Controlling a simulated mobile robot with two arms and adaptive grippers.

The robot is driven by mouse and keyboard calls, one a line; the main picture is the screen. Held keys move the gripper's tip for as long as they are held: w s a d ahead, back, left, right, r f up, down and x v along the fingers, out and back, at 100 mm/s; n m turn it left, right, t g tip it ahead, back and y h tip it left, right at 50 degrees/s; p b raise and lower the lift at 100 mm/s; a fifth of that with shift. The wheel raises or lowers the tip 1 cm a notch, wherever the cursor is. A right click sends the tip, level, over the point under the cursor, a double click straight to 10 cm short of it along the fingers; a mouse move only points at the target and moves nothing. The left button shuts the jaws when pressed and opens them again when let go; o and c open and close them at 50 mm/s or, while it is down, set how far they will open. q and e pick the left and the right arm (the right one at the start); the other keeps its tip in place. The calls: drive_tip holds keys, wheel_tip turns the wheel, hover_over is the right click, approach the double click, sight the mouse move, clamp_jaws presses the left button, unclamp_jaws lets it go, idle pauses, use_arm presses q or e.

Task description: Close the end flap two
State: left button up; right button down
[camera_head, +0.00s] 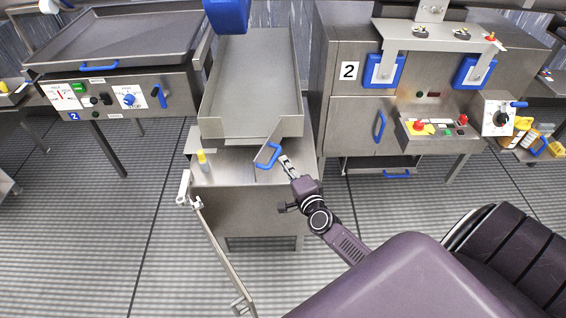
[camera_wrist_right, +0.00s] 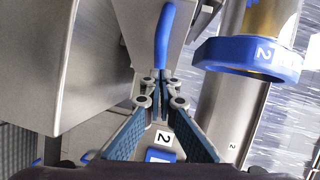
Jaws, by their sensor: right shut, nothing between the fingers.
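The end flap (camera_head: 270,137) is a small steel plate with a blue handle (camera_head: 268,156) at the front end of a long steel trough (camera_head: 252,75). It stands at an angle to the trough's front edge. My right gripper (camera_head: 285,160) is shut and empty, just right of the blue handle in the head view. In the right wrist view the fingertips (camera_wrist_right: 160,86) are together close to the lower end of the blue handle (camera_wrist_right: 165,35). I cannot tell whether they touch it. My left gripper is not in view.
A cabinet marked 2 (camera_head: 348,100) with a blue door handle and control panel stands right of the trough. A tray machine (camera_head: 125,38) stands at the left. A long thin bar (camera_head: 225,258) extends toward the front left. Grated floor (camera_head: 100,240) is open at the left.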

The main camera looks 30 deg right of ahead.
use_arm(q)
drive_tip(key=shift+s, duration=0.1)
use_arm(e)
drive_tip(key=shift+w+a+f, duration=0.1)
drive_tip(key=shift+w+a, duration=0.15)
drive_tip(key=shift+w, duration=0.05)
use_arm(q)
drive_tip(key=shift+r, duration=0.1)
use_arm(e)
drive_tip(key=shift+w+a, duration=0.1)
